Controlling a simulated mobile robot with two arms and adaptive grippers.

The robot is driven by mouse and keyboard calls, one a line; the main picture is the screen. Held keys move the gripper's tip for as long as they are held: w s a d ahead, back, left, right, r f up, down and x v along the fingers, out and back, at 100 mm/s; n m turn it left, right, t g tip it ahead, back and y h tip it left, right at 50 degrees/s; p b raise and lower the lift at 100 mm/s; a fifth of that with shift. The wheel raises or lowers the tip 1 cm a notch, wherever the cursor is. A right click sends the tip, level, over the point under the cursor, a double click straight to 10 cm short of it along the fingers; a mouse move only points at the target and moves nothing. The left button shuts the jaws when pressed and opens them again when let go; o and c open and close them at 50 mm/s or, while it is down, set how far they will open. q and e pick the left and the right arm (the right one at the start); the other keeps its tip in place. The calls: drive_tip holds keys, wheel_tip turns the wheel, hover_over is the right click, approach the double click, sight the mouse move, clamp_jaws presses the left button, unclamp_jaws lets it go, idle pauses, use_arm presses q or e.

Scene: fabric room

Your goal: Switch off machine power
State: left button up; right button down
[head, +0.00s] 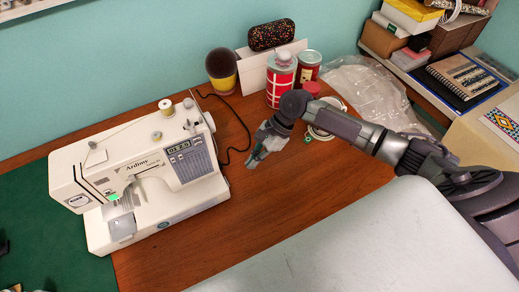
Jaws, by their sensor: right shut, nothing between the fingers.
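A white sewing machine (150,175) stands on the table at the left, with a small display (179,147) on its front panel and a green light near its needle. A handwheel-like knob (207,122) shows at its right end. The power switch cannot be made out. My right gripper (252,164) is shut and empty over the wooden table, to the right of the machine and apart from it. My left gripper is out of view.
A wooden table (290,205) has free room right of the machine. A black cable (237,118) runs behind it. Red tins (281,77), a dark-topped yellow object (221,72) and clear plastic (365,88) stand or lie behind my arm. A green mat (35,225) lies left.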

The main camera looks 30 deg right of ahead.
sight(227, 182)
drive_tip(key=x, duration=0.3)
drive_tip(key=shift+a+f, duration=0.25)
drive_tip(key=shift+f, duration=0.05)
drive_tip(key=a, duration=0.2)
drive_tip(key=shift+a+p, duration=0.25)
drive_tip(key=shift+p, duration=0.15)
drive_tip(key=shift+s+a+f, duration=0.1)
drive_tip(key=shift+a+f, duration=0.1)
drive_tip(key=shift+a, duration=0.4)
drive_tip(key=shift+a+f+y, duration=0.15)
drive_tip(key=shift+a+y, duration=0.1)
drive_tip(key=shift+y, duration=0.15)
drive_tip(key=shift+d, duration=0.1)
drive_tip(key=shift+r, duration=0.2)
